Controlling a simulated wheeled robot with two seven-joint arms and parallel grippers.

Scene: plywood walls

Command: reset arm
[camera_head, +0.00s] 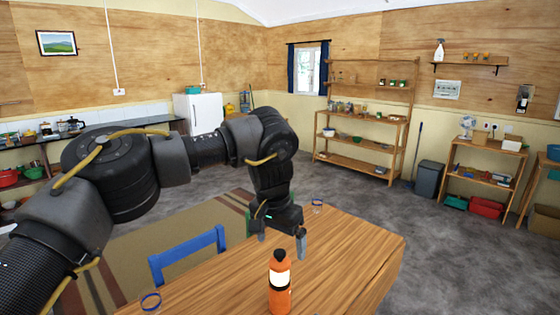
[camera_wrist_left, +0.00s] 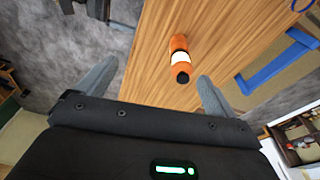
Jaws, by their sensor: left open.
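My left arm reaches in from the left in the head view. Its gripper (camera_head: 282,240) points down above the wooden table (camera_head: 350,255), with its fingers apart and nothing between them. In the left wrist view the gripper (camera_wrist_left: 155,90) also shows two spread fingers. An orange bottle (camera_head: 279,285) with a white label and a dark cap stands upright on the table, in front of the gripper and apart from it. The bottle also shows in the left wrist view (camera_wrist_left: 180,58), beyond the fingertips. My right gripper does not show in either view.
A blue chair (camera_head: 190,250) stands at the table's far left side. Shelves (camera_head: 365,130) and a grey bin (camera_head: 428,178) line the back wall. Open floor lies right of the table.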

